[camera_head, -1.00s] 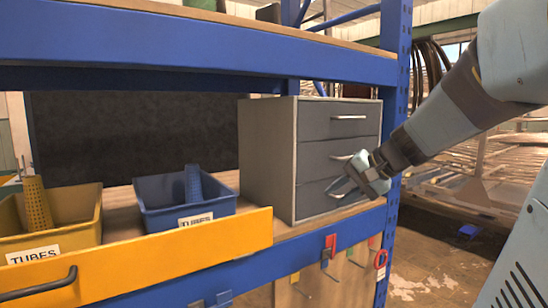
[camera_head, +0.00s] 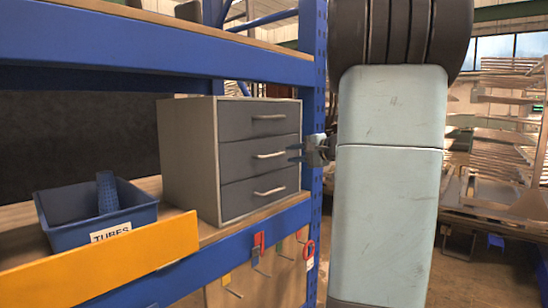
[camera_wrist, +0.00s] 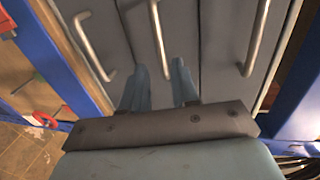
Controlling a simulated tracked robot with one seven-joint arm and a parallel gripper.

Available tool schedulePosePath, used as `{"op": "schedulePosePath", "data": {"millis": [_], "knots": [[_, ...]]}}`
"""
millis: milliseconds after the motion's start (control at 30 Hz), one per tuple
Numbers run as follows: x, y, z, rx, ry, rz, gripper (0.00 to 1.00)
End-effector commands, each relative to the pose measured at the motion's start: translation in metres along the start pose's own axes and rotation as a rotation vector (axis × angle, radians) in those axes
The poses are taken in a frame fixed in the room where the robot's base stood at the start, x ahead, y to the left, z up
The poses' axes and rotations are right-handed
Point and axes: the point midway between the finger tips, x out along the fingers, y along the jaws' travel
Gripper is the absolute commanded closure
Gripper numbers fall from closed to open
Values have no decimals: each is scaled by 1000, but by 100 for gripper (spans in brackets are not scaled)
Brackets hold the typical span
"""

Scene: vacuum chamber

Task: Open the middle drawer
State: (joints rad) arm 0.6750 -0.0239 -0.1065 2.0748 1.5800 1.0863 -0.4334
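The grey drawer unit (camera_head: 190,150) stands on the shelf with three dark drawers, all closed. The middle drawer (camera_head: 238,160) has a pale bar handle (camera_head: 270,155), which also shows upright in the wrist view (camera_wrist: 158,40). My gripper (camera_head: 292,153) is at the right end of this handle, level with it, its fingers pointing left. In the wrist view my gripper (camera_wrist: 160,68) is open, and the near end of the middle handle shows between its two blue fingertips. I cannot tell whether the fingers touch the handle or drawer front.
The top handle (camera_head: 269,117) and bottom handle (camera_head: 270,192) lie above and below. A blue rack post (camera_head: 313,90) stands close to the gripper. A blue TUBES bin (camera_head: 70,212) is at left; tools hang below the shelf.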

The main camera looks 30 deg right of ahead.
Motion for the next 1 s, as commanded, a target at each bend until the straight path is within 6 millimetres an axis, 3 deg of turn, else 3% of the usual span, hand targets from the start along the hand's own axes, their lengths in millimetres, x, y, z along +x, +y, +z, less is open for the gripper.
{"op": "schedulePosePath", "data": {"millis": [300, 500, 900, 1000], "knots": [[55, 0, 1, 0, -3, 1, 71], [75, 0, 0, -1, -1, 1, 71], [81, 0, 0, -1, 0, 0, 71], [81, 0, 0, -1, 0, 0, 78]]}}
